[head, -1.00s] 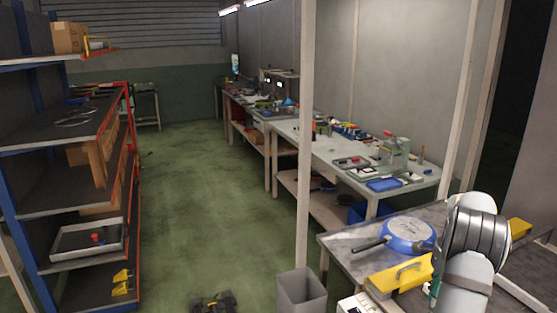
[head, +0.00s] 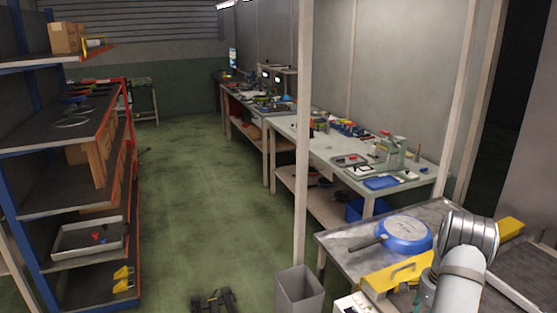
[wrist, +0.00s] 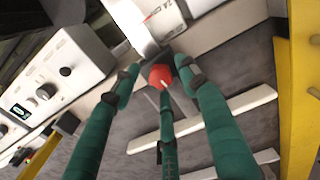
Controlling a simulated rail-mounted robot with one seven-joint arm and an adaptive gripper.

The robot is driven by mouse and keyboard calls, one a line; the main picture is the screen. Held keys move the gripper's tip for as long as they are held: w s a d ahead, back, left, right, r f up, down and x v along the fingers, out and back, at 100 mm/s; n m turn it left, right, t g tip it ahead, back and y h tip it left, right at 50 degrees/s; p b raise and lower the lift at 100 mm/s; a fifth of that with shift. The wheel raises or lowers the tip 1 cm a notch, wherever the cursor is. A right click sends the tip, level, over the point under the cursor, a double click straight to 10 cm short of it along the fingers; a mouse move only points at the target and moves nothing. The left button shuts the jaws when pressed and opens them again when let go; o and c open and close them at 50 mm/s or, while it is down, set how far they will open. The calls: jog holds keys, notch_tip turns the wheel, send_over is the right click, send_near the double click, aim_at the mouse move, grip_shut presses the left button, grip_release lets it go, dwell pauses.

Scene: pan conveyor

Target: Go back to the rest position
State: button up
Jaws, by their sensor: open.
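My gripper (wrist: 158,78) has several long green fingers, which fill the middle of the wrist view. Its fingers are open, with a round red knob (wrist: 160,75) showing between the fingertips. I cannot tell whether any finger touches the knob. In the head view my arm is at the lower right, and only a bit of the green gripper (head: 426,290) shows beside it, low by the yellow guard. The rest of the gripper is hidden by the arm or cut off by the frame.
A blue pan (head: 407,233) lies upside down on the grey table (head: 345,243). A yellow guard (head: 385,276) stands close to my arm. A white control box (wrist: 57,77) with knobs is at the left of the wrist view. A grey bin (head: 300,292) stands below.

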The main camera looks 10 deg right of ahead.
jog(key=n+p, duration=0.2)
jog(key=n, duration=0.1)
jog(key=n+p, duration=0.2)
jog(key=p, duration=0.1)
jog(key=shift+r+n, duration=0.4)
jog(key=n+p, duration=0.6)
jog(key=p, duration=0.1)
jog(key=shift+f, duration=0.1)
jog(key=shift+w+b, duration=0.15)
jog(key=shift+b, duration=0.55)
jog(key=shift+r+b, duration=0.35)
jog(key=shift+r, duration=1.15)
jog(key=shift+a+r, duration=0.1)
